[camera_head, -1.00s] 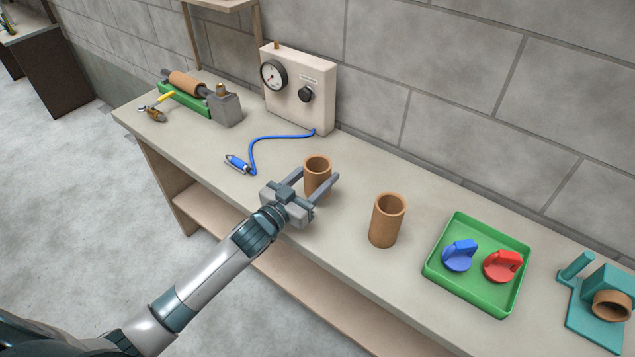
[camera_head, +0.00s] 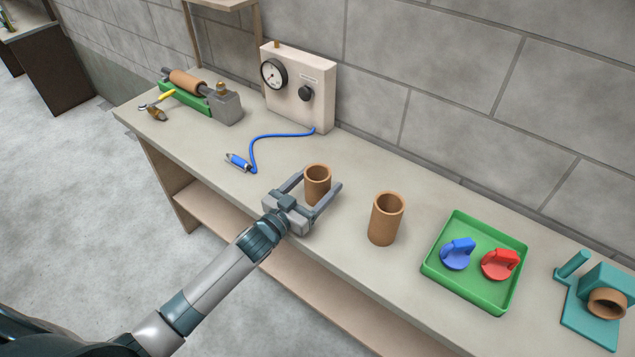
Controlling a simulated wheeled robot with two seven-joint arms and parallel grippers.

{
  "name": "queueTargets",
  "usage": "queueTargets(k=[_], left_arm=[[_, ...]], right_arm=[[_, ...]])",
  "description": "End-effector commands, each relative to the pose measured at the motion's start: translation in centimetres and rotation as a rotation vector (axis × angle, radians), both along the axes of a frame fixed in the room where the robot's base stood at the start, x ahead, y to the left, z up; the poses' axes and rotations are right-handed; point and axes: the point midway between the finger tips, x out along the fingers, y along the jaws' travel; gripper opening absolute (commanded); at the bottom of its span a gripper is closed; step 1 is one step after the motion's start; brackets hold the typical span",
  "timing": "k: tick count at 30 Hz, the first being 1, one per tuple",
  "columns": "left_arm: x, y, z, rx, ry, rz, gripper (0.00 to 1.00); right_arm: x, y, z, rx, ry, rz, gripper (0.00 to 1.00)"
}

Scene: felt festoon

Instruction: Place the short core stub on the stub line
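A brown hollow tube, which I take as the short core stub (camera_head: 317,187), stands upright between the fingers of my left gripper (camera_head: 322,180). The fingers lie along its two sides and appear shut on it; its lower part is partly hidden. I cannot tell whether its base touches the bench. A second brown tube (camera_head: 385,222) stands upright on the bench to the right, apart from the gripper. I cannot make out a stub line on the bench. My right gripper is not in view.
A green tray (camera_head: 461,288) holds a blue and a red piece. A teal fixture (camera_head: 588,322) with a brown ring (camera_head: 607,303) is at far right.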

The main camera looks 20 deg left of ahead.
Motion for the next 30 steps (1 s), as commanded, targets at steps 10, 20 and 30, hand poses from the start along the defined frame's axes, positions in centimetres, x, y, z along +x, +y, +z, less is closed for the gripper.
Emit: queueTargets(k=[10, 20, 30], left_arm=[[0.0, 0.0, -0.1, -0.001, 0.0, 0.0, 0.7], [-3.6, 1.2, -0.7, 0.0, 0.001, 0.0, 0.7], [-9.7, 3.2, -0.6, 0.002, 0.002, 0.0, 0.7]], right_arm=[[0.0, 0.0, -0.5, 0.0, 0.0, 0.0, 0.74], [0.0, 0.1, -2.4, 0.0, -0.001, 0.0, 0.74], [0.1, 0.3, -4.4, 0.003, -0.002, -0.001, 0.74]])
